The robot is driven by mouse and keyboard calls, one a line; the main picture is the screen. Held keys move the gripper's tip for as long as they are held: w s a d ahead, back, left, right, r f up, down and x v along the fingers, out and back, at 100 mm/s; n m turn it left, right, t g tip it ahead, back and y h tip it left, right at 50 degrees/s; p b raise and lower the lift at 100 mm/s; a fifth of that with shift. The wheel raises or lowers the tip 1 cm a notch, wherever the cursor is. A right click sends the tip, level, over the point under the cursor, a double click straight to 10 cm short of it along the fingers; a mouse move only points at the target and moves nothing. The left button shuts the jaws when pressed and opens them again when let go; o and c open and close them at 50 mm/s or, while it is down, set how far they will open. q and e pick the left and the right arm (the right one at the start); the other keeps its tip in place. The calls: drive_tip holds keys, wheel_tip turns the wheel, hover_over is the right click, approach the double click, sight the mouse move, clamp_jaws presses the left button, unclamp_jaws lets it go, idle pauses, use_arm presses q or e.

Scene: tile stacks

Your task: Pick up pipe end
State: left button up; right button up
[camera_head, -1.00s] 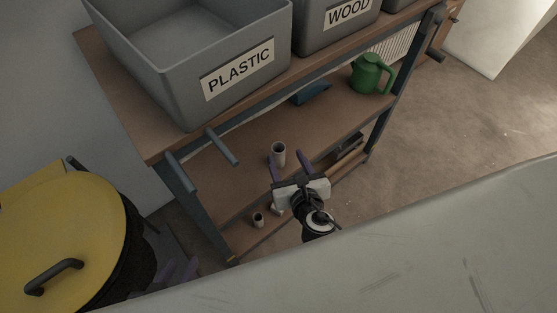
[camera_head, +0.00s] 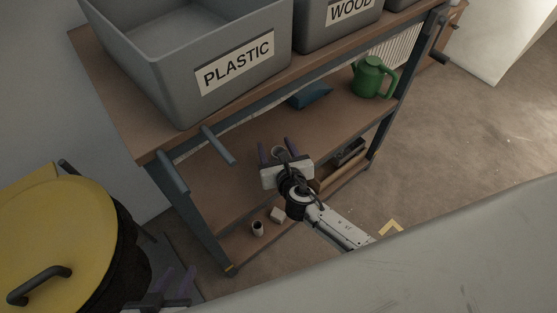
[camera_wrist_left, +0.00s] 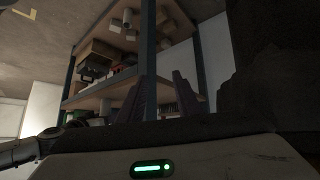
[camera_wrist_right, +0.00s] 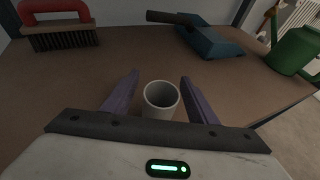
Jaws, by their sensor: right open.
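The pipe end, a short light grey hollow cylinder (camera_wrist_right: 161,97), stands upright on the middle shelf in the right wrist view. In the head view it is mostly hidden, with its rim (camera_head: 278,151) showing between the fingers. My right gripper (camera_wrist_right: 160,78) is open, with one purple finger on each side of the pipe end and visible gaps. The head view shows the same right gripper (camera_head: 277,148) over the shelf. My left gripper (camera_head: 176,283) is low at the left, away from the pipe end. Its two fingers (camera_wrist_left: 160,82) stand apart and empty in the left wrist view.
A red-handled brush (camera_wrist_right: 62,30), a blue tool (camera_wrist_right: 208,40) and a green watering can (camera_head: 371,78) are on the shelf. Another small cylinder (camera_head: 257,228) and a pale block (camera_head: 277,215) sit on the lower shelf. Grey bins (camera_head: 225,95) stand on top. A yellow-lidded barrel (camera_head: 55,235) is left.

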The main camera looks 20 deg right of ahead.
drive_tip(key=c, duration=1.1)
